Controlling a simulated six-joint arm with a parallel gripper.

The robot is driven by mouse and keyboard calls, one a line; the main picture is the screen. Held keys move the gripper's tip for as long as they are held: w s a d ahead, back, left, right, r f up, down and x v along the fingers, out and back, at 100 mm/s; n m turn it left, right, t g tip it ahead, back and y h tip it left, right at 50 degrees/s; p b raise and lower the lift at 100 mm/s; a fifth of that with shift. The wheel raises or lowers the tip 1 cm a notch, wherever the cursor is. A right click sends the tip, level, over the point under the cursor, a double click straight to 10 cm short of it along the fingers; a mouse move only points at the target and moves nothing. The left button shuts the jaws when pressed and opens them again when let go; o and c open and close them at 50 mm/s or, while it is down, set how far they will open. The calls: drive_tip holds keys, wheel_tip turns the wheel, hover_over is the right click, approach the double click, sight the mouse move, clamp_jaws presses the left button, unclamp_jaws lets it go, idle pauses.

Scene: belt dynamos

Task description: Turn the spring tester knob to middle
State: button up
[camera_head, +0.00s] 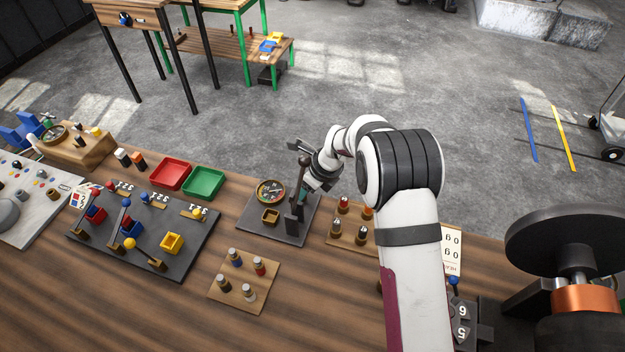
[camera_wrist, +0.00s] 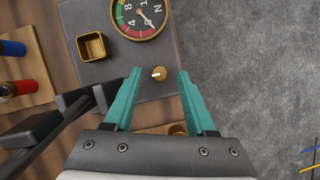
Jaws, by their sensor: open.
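The spring tester (camera_head: 255,227) is a dark plate on the table with a round dial gauge (camera_head: 270,191), a small square brass cup (camera_head: 270,216) and a dark upright post. In the wrist view its knob (camera_wrist: 161,73) is small and brown, with a white mark pointing left. The coloured gauge (camera_wrist: 140,14) and the cup (camera_wrist: 92,46) also show there. My gripper (camera_wrist: 159,72) is open, its teal fingers on either side of the knob with gaps in the picture. I cannot tell its height above the knob. The knob is hidden in the head view.
Dark bars (camera_wrist: 45,130) of the tester stand close left of my fingers. A wooden block with several pegs (camera_head: 243,280) lies in front. Red (camera_head: 171,176) and green (camera_head: 204,183) trays stand left. Beyond the plate's right edge in the wrist view is floor.

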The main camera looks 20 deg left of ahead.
drive_tip(key=v, duration=1.4)
drive_tip(key=shift+r, duration=0.3)
drive_tip(key=shift+d, duration=0.15)
drive_tip(key=s+d+r+n, duration=0.5)
drive_tip(key=s+d+r, duration=0.1)
drive_tip(key=s+d, duration=0.25)
drive_tip(key=s+d+n+h, duration=0.1)
drive_tip(key=s+d+n, duration=0.4)
drive_tip(key=s, duration=0.6)
drive_tip(key=s+d+f+n+g+h, duration=0.1)
drive_tip(key=s+d+n, duration=0.4)
drive_tip(key=s, duration=0.6)
drive_tip(key=shift+s+n+g, duration=0.3)
drive_tip(key=shift+s+n, duration=0.05)
drive_tip(key=shift+n, duration=0.15)
